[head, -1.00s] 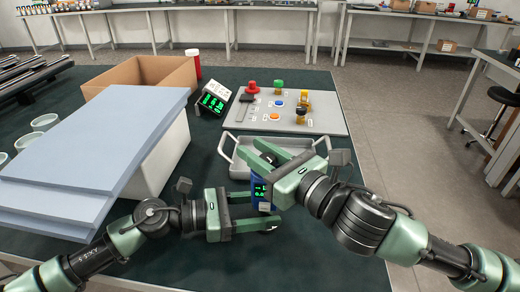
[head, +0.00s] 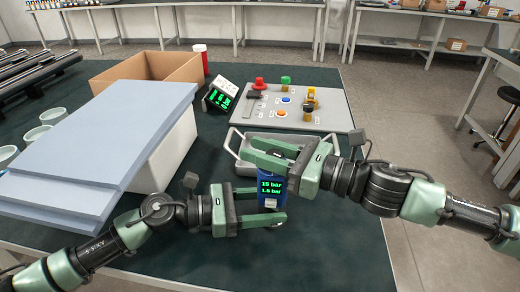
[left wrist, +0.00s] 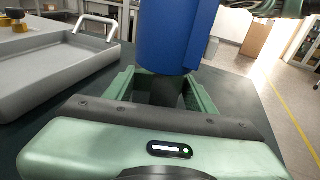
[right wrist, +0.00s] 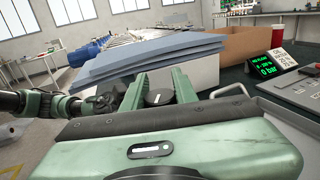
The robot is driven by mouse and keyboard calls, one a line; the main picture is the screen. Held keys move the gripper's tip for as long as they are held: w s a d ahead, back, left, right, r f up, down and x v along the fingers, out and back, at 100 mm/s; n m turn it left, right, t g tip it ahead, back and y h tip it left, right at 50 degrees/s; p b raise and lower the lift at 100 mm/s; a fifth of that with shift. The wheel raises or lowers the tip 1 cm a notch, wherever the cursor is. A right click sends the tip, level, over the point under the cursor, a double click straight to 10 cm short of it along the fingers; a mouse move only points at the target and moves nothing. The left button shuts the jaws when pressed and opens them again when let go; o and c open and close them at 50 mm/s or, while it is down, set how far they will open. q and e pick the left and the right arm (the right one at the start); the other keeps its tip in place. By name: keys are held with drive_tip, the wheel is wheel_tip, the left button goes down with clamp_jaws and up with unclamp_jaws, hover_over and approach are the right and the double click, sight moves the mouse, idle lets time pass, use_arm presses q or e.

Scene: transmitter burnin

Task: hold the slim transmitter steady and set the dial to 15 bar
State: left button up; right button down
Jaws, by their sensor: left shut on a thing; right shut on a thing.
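The slim transmitter (head: 270,190) is blue and stands upright at the front of the table. Its green display reads "15 bar" above "1.5 bar" in the head view. My left gripper (head: 272,208) is shut around its lower body, and the blue body (left wrist: 172,35) rises between the fingers in the left wrist view. My right gripper (head: 262,153) is shut at the transmitter's top. In the right wrist view the dark dial (right wrist: 160,97) with a pale mark lies between its fingers. In the head view those fingers hide the dial.
A grey tray (head: 237,153) is just behind the grippers. Behind it is a grey panel (head: 335,118) with coloured knobs. A display stand (head: 221,96) shows "0 bar" in the right wrist view. Blue-grey sheets (head: 95,135) and a cardboard box (head: 150,68) fill the left.

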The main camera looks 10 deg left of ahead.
drive_tip(key=c, duration=1.1)
unclamp_jaws()
drive_tip(key=v, duration=1.2)
use_arm(q)
drive_tip(key=o, duration=1.5)
drive_tip(key=shift+a, duration=0.1)
